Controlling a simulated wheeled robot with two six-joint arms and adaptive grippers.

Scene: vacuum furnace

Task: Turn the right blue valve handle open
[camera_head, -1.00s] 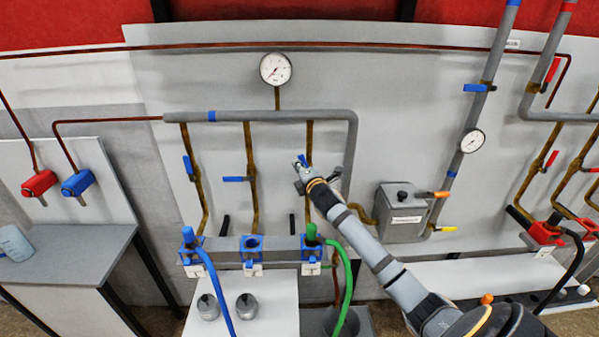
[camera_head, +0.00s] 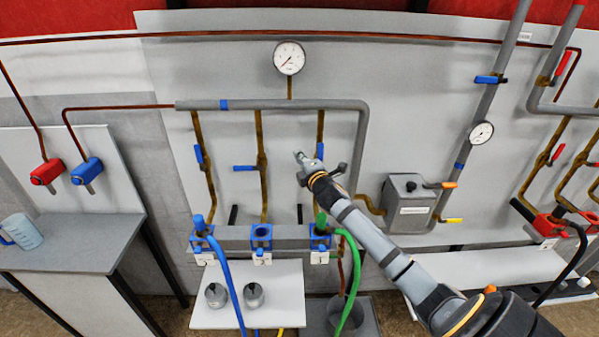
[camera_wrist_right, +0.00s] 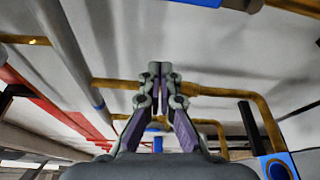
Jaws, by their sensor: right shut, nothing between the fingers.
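The right blue valve handle (camera_head: 320,151) is on the rightmost of three brass pipes that hang from the grey horizontal pipe. Only a short blue piece of it shows, roughly in line with its pipe; my gripper and arm hide the part below. My right gripper (camera_head: 300,156) is just left of this handle in the head view. Its fingers (camera_wrist_right: 160,72) are shut and empty in the right wrist view. A blue bar (camera_wrist_right: 205,3) crosses the top of that view; I cannot tell which handle it is. My left gripper is not in view.
The middle blue handle (camera_head: 245,168) lies horizontal, and the left blue handle (camera_head: 199,154) is near upright. A grey box (camera_head: 408,203) stands right of my arm. Blue and green hoses (camera_head: 352,285) hang below. A round gauge (camera_head: 289,58) is above.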

